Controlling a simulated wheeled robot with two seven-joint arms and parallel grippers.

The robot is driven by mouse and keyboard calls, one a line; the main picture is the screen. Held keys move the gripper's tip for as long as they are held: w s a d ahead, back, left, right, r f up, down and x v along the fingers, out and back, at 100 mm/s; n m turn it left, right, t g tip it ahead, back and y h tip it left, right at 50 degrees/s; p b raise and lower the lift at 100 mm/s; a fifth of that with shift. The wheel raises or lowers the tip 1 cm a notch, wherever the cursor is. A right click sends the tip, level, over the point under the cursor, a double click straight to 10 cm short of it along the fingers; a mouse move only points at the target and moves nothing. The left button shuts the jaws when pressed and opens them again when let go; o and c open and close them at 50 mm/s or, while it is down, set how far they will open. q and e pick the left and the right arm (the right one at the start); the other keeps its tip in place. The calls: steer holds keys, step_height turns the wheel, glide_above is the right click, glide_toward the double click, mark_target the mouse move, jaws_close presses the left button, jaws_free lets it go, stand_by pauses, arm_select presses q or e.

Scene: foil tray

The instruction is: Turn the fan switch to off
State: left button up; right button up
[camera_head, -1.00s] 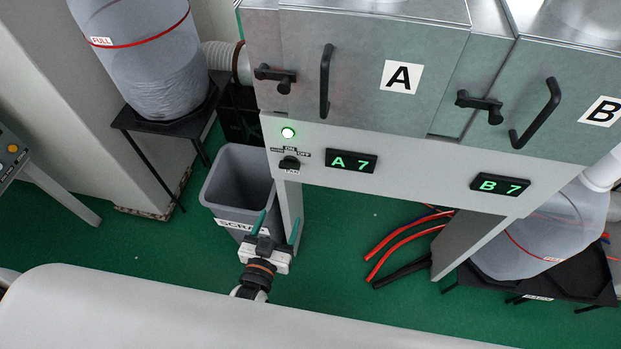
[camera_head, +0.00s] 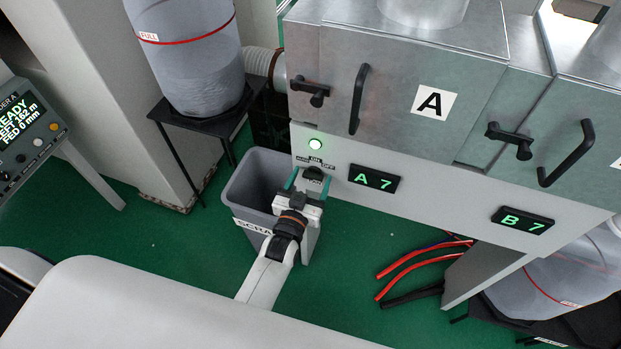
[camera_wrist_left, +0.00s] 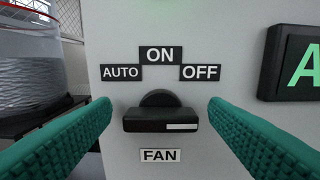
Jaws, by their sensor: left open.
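The fan switch (camera_head: 314,173) is a black knob on the pale front panel, below the AUTO, ON and OFF labels. In the left wrist view the switch (camera_wrist_left: 160,120) has a horizontal bar with a white mark on its right half, on the OFF label (camera_wrist_left: 200,73) side. The ON label (camera_wrist_left: 160,54) is above it and the FAN label (camera_wrist_left: 160,155) below. My left gripper (camera_head: 309,181) is open in front of the switch. Its teal fingers (camera_wrist_left: 158,115) stand either side of the bar, with gaps showing. My right gripper is not in view.
A lit round lamp (camera_head: 315,145) is above the labels. Display A 7 (camera_head: 374,179) is to the right. A grey SCRAP bin (camera_head: 240,185) stands below left of the switch. Metal doors with black handles (camera_head: 358,98) are above. Red hoses (camera_head: 425,262) lie on the green floor.

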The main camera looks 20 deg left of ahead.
arm_select(q)
steer(key=shift+w, duration=0.15)
steer(key=shift+c, duration=0.2)
steer(key=c, duration=1)
steer(key=shift+o, duration=0.2)
steer(key=shift+n, duration=0.3)
steer(key=n+p, duration=0.1)
steer(key=n, duration=0.7)
steer(key=shift+a+f, duration=0.1)
steer(key=shift+a, duration=0.05)
steer(key=shift+n, duration=0.3)
steer(key=o, duration=1)
